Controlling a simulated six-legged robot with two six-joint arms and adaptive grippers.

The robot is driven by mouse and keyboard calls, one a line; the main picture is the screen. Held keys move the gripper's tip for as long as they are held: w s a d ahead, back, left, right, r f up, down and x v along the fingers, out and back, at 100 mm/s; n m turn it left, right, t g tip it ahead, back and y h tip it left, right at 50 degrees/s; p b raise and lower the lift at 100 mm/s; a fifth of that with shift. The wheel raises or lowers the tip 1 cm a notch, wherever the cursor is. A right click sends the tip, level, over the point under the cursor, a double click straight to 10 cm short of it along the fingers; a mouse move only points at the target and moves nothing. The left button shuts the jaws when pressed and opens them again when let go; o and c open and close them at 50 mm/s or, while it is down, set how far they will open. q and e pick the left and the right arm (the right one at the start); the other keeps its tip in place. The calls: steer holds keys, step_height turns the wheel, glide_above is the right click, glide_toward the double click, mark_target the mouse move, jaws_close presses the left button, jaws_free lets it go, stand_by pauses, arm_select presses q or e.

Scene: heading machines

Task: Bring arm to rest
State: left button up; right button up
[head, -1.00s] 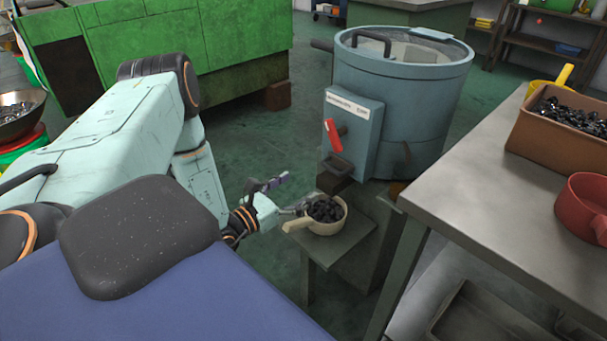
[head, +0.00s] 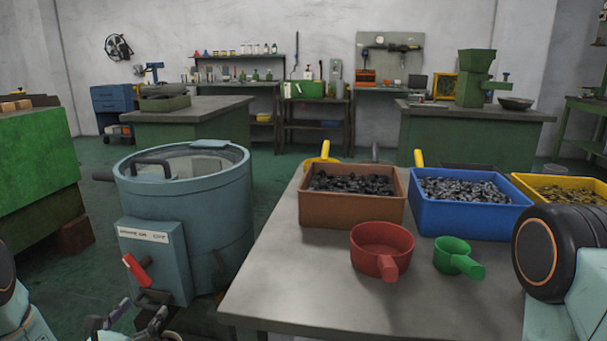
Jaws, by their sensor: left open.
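My left gripper (head: 133,322) shows at the bottom edge of the head view, in front of the blue-grey drum machine. Its fingers are apart and I see nothing between them. Most of my left arm is cut off at the lower left. Part of my right arm (head: 570,262) shows at the right edge, beside the table. Its gripper is out of the picture.
The drum machine (head: 195,215) with a red lever (head: 136,270) stands left of the grey table (head: 285,285). On the table are brown (head: 345,212), blue (head: 465,218) and yellow bins (head: 555,190) of small parts, a red scoop (head: 381,247) and a green scoop (head: 455,256).

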arm_select(q)
steer(key=shift+w+d, duration=0.2)
steer(key=shift+w, duration=0.9)
steer(key=shift+s+a, duration=0.2)
steer(key=shift+s, duration=0.2)
arm_select(e)
steer(key=shift+s+a, duration=0.25)
steer(key=shift+a, duration=0.1)
arm_select(q)
steer(key=shift+w+d, duration=0.1)
